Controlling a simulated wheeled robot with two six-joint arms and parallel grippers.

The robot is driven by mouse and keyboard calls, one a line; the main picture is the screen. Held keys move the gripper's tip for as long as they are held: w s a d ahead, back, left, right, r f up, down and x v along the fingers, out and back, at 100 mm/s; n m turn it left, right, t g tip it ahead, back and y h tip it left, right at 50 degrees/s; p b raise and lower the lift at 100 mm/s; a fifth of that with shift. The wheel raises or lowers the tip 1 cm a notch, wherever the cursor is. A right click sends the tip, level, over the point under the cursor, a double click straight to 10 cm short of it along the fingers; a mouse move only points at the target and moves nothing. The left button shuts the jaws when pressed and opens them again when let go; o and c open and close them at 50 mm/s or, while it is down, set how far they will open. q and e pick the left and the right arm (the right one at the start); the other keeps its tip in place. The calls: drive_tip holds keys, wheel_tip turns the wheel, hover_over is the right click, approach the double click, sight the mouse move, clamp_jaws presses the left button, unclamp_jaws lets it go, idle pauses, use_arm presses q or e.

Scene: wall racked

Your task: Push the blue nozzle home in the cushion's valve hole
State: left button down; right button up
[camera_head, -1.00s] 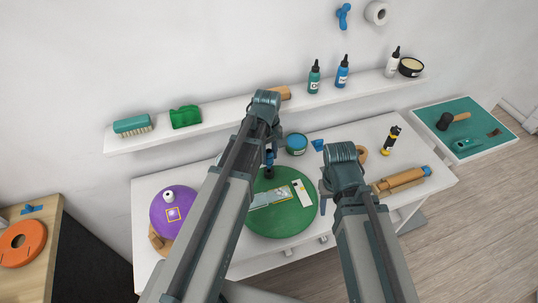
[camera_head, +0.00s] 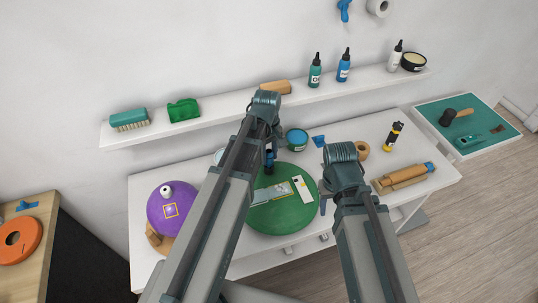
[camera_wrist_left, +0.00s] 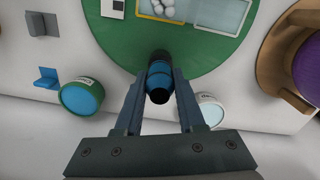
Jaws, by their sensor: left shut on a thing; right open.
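The purple round cushion (camera_head: 160,215) sits at the left of the white table, with a small white piece (camera_head: 167,191) on top and a yellow square mark. Its edge also shows at the right of the left wrist view (camera_wrist_left: 310,65), in a wooden holder (camera_wrist_left: 280,55). My left gripper (camera_head: 269,165) is over the table, above the far edge of the green disc, well right of the cushion. In the left wrist view it is shut on the blue nozzle (camera_wrist_left: 159,77), which has black ends. My right gripper (camera_head: 323,193) is open at the green disc's right edge, partly hidden by its arm.
The green disc (camera_head: 285,222) carries flat cards. Behind it stand a blue-lidded tub (camera_head: 297,140), a blue bracket (camera_head: 319,141) and a pale-lidded tub (camera_wrist_left: 210,110). Wooden pieces (camera_head: 404,178) and a black-yellow bottle (camera_head: 394,136) are at right. A wall shelf (camera_head: 220,107) runs behind.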

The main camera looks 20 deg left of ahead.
use_arm(q)
drive_tip(key=shift+f+b, duration=0.6)
drive_tip(key=shift+f, duration=0.1)
drive_tip(key=shift+c, duration=2.1)
unclamp_jaws()
drive_tip(key=shift+r, duration=0.15)
wheel_tip(320, 180, up, 14)
drive_tip(key=p, duration=1.4)
drive_tip(key=shift+a+f, duration=0.15)
drive_tip(key=shift+f, duration=0.05)
drive_tip(key=shift+f, duration=0.1)
